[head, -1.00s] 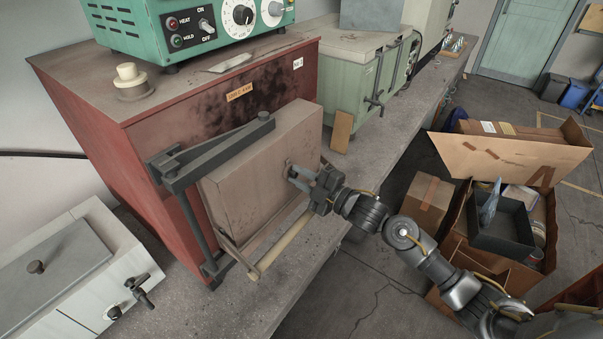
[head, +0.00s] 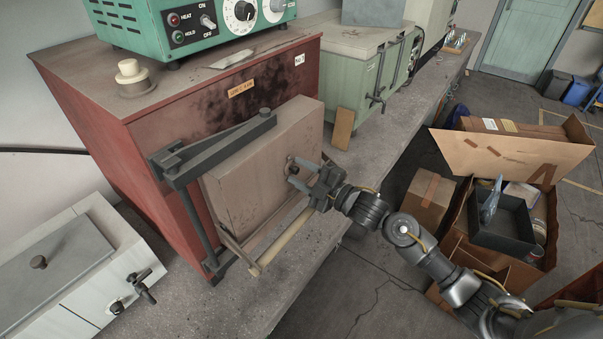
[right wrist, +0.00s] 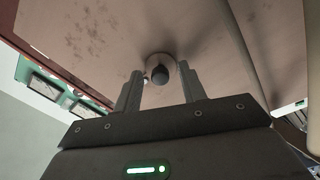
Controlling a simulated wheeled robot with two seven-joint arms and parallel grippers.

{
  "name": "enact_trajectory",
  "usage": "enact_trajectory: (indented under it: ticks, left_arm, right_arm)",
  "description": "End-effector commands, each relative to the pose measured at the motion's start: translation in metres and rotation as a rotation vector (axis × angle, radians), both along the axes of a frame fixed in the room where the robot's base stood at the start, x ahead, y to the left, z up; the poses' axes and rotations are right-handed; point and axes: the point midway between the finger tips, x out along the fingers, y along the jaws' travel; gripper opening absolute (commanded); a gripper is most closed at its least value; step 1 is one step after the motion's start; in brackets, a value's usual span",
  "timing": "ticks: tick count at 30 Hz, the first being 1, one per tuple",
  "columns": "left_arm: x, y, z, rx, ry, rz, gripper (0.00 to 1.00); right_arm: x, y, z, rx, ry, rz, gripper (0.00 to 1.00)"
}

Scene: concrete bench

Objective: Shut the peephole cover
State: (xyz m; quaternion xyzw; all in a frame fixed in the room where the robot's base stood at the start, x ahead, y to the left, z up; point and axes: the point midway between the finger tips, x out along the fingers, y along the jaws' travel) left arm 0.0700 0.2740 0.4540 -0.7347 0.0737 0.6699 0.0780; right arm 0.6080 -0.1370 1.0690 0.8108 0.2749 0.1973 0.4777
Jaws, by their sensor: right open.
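The small peephole fitting (head: 291,166) sits on the outer face of the thick, pale furnace door (head: 245,170). I cannot tell which part is the cover or whether the hole is covered. My right gripper (head: 293,173) is open just in front of it. In the right wrist view its two fingers (right wrist: 160,78) stand either side of the fitting; contact cannot be told. My left gripper is not in view.
The red furnace (head: 180,125) carries a green control box (head: 190,25). A dark hinge bar (head: 215,150) crosses the door's top, and a pale rod (head: 283,240) runs below it. A white box (head: 70,265) stands left. Cardboard boxes (head: 510,155) lie on the floor at right.

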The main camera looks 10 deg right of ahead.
Motion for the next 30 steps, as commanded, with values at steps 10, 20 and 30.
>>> enact_trajectory:
  ticks: [10, 20, 30]
  left_arm:
    - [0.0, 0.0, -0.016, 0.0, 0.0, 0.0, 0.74]
    - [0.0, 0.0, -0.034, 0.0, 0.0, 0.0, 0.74]
    - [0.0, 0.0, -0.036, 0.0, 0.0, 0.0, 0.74]
  right_arm:
    - [-0.028, -0.023, -0.007, -0.004, 0.0, 0.0, 0.41]
    - [-0.073, -0.06, -0.009, -0.002, 0.001, 0.001, 0.41]
    - [-0.084, -0.069, -0.006, 0.0, 0.0, 0.0, 0.41]
